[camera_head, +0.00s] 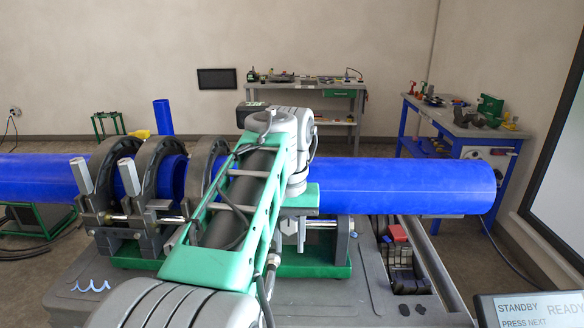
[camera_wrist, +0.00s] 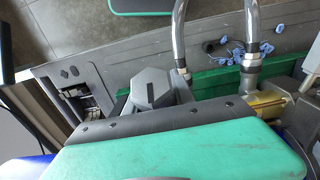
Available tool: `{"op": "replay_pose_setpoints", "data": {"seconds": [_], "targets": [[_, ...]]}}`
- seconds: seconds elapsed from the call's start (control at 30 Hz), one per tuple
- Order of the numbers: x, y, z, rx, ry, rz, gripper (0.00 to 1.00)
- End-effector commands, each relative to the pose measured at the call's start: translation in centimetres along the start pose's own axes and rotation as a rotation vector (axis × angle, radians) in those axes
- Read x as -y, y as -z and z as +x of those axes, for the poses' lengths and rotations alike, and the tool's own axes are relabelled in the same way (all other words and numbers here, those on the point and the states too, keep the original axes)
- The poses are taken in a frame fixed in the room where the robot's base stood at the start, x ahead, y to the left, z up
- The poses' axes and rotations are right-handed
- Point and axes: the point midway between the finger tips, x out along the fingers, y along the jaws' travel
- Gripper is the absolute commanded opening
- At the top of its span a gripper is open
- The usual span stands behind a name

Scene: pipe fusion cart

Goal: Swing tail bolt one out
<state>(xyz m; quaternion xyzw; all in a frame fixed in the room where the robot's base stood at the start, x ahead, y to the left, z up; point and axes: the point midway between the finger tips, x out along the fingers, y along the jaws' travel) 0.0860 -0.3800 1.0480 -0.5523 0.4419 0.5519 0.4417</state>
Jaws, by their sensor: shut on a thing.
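My gripper (camera_wrist: 165,128) shows in the wrist view as a green body with a dark screwed edge across the bottom. Its fingertips are hidden by that body. A grey, faceted nut head, which I take to be tail bolt one (camera_wrist: 150,88), sticks out just past the dark edge, against my gripper. In the head view my arm crosses the middle of the clamp machine and hides the bolt there. Two upright grey tail bolt nuts (camera_head: 81,176) (camera_head: 128,176) stand on the left clamps. A blue pipe (camera_head: 400,186) lies through the clamps.
Curved chrome tubes (camera_wrist: 252,30) rise close to my gripper, with blue shavings (camera_wrist: 225,48) on the grey deck. Clamp rings (camera_head: 160,165) stand left of my arm. A status screen (camera_head: 535,310) is at the lower right; workbenches stand behind.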

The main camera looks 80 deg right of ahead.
Motion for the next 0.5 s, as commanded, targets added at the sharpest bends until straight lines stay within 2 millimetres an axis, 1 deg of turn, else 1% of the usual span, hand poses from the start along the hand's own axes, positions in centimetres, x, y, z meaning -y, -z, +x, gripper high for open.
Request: {"op": "replay_pose_setpoints", "data": {"seconds": [0.03, 0.33, 0.5], "targets": [[0.0, -0.1, 0.8, 0.002, 0.0, -0.002, 0.15], [0.0, -0.1, 0.7, 0.001, 0.0, -0.002, 0.15], [0.0, -0.1, 2.1, 0.001, 0.0, -0.002, 0.15]]}}
